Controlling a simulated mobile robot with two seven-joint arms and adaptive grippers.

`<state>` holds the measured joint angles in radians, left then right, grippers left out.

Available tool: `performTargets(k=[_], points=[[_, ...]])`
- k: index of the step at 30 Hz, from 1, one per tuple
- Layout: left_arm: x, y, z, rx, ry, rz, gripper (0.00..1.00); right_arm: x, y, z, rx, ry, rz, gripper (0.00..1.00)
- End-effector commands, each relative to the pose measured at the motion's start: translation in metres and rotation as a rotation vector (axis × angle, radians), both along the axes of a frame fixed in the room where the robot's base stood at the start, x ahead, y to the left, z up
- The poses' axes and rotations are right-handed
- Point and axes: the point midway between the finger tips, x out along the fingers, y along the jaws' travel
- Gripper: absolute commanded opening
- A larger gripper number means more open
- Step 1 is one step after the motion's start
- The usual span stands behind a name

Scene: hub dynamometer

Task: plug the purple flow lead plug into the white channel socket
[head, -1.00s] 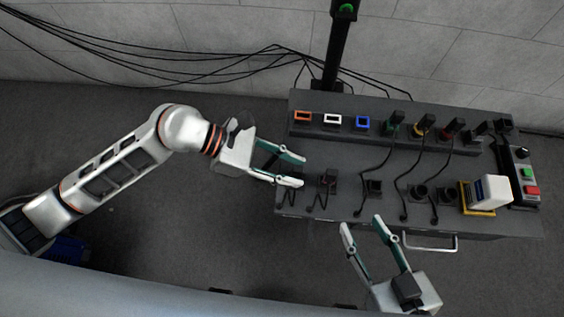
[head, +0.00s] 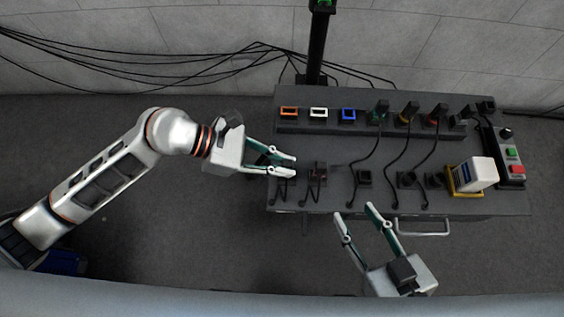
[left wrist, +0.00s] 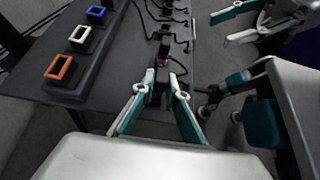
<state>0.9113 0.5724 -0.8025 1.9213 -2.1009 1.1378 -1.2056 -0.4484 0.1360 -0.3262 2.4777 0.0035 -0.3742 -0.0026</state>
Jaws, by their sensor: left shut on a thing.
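The white channel socket (head: 319,113) is an empty white-rimmed opening on the raised strip at the back of the bench, between an orange and a blue one. It also shows in the left wrist view (left wrist: 80,38). My left gripper (head: 293,166) is at the bench's left end, its fingers shut on a dark lead plug (left wrist: 157,93); the fingers hide part of it and I cannot tell its colour. Just beyond is another dark plug (head: 318,171) with a reddish-purple mark. My right gripper (head: 354,211) is open and empty off the bench's front edge.
The orange socket (head: 289,112) and blue socket (head: 348,114) are empty. Several leads run to sockets further right. A white box in a yellow holder (head: 472,175) and a button panel (head: 512,158) stand at the right. A handle (head: 424,230) juts from the front.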

Motion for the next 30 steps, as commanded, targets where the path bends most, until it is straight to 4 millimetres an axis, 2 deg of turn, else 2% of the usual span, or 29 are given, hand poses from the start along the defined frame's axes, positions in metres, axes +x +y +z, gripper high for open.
performTargets(k=[30], points=[[0.001, 0.0, 0.03, 0.001, -0.003, 0.001, 0.0, 0.015, 0.0, 0.036, 0.0, -0.07, -0.001, 0.4]])
